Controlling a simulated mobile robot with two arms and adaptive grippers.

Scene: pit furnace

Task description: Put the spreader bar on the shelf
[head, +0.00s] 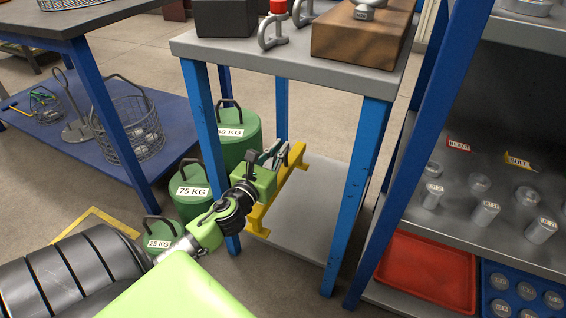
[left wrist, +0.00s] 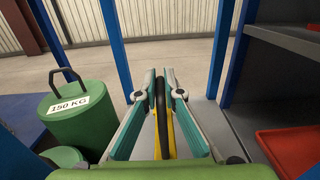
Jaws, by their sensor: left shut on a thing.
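The yellow spreader bar (head: 278,191) is between the blue legs of the small grey-topped stand, over its lower grey shelf (head: 318,205). My left gripper (head: 272,155) reaches in from the left and is shut on the spreader bar. In the left wrist view the two teal fingers (left wrist: 161,105) close around a black loop-like part, with the yellow bar (left wrist: 171,138) showing behind it. The gripper hides part of the bar. I cannot tell whether the bar touches the shelf. My right gripper is not in view.
Green weights stand left of the stand: one marked 75 KG (head: 190,192), one marked 25 KG (head: 160,231) and a larger one (left wrist: 79,118). Blue legs (head: 205,150) frame the opening. A wooden block (head: 360,40) and shackles sit on top. A red tray (head: 428,272) lies right.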

